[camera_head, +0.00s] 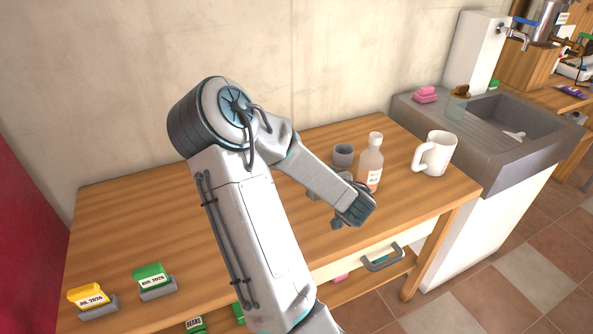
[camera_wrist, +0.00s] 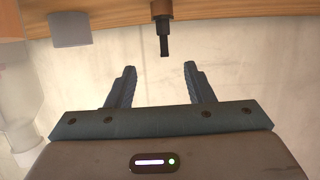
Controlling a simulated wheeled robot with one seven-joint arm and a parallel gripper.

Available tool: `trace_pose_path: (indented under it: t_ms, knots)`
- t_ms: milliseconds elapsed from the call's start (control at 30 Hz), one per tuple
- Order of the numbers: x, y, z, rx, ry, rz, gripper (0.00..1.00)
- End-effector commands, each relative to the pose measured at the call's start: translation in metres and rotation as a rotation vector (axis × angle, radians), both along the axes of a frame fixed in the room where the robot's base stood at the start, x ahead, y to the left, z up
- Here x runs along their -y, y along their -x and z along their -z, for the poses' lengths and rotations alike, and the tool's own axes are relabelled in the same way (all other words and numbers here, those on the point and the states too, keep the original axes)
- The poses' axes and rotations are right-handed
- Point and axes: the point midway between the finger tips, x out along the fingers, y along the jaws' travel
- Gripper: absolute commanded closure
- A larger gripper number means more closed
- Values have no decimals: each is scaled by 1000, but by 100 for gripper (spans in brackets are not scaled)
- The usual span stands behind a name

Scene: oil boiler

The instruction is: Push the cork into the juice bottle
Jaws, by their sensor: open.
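The juice bottle (camera_head: 370,166) stands upright on the wooden table, with peach-coloured juice and a white label. Part of what appears to be the bottle shows blurred at the left edge of the wrist view (camera_wrist: 12,26). My gripper (camera_wrist: 160,70) is open and empty, and its two fingers show in the wrist view. Ahead of the gap between the fingers is a brown cylinder with a narrower dark part, perhaps the cork (camera_wrist: 162,11); it is apart from the fingers. I cannot make it out in the head view, where my arm covers part of the table.
A grey cup (camera_head: 343,155) stands left of the bottle and shows in the wrist view (camera_wrist: 70,29). A white mug (camera_head: 436,154) stands to its right, near the sink (camera_head: 505,128). Yellow (camera_head: 88,297) and green (camera_head: 151,276) date cards stand at front left.

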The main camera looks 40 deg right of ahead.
Motion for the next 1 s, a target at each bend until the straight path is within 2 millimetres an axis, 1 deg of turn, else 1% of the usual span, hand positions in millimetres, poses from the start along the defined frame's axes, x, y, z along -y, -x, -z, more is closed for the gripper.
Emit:
trace_pose_path:
  t_ms: [133, 233, 367, 600, 700, 1000]
  knots:
    - [-2, 4, 0, 18, 1, -49, 52]
    - [-2, 1, 0, 23, 0, -63, 52]
    - [1, -16, 5, 22, 2, -68, 52]
    - [11, -56, 18, 23, 2, -68, 52]
    - [14, -67, 21, 23, 2, -66, 52]
    - [18, -81, 25, 24, 2, -65, 52]
